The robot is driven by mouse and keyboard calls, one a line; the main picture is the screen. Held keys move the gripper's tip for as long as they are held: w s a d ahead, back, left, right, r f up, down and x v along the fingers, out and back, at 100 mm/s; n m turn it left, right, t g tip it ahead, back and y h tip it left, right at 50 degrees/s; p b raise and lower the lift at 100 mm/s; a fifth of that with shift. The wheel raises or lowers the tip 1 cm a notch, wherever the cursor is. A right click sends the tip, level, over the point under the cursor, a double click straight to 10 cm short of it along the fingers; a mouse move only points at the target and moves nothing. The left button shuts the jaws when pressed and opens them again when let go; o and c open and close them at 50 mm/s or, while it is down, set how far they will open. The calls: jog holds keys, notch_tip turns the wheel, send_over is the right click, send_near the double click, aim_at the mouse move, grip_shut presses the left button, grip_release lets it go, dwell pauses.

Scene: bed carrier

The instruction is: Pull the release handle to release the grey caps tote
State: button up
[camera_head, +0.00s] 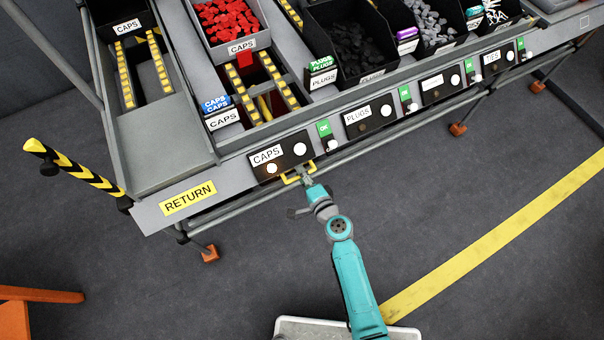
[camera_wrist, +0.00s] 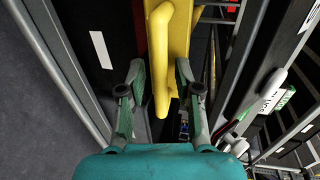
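The yellow release handle (camera_head: 290,180) sticks out under the front edge of the rack, below the black CAPS panel (camera_head: 280,156). My gripper (camera_head: 304,174) is at this handle. In the wrist view the yellow handle (camera_wrist: 162,60) passes between the two fingers of my gripper (camera_wrist: 160,75). The fingers stand apart with gaps on both sides of the handle, so my gripper looks open. A grey tote (camera_head: 264,40) with a CAPS label and red caps inside stands at the top of the sloped lane with yellow rollers.
A RETURN lane (camera_head: 160,150) lies to the left, with a black CAPS bin (camera_head: 119,14) at its top. A striped yellow-black post (camera_head: 75,168) projects at left. Black PLUGS bins (camera_head: 350,45) stand to the right. The floor in front is clear, with a yellow line (camera_head: 490,240).

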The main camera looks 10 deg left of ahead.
grip_shut()
jog(key=f+v, duration=0.1)
jog(key=v, duration=0.6)
jog(key=shift+s+f, duration=0.25)
jog(key=shift+f, duration=0.05)
jog(key=shift+d, duration=0.15)
jog(key=shift+o, duration=1.6)
grip_release()
jog(key=shift+d, duration=0.1)
jog(key=v, duration=1.2)
jog(key=shift+r, duration=0.15)
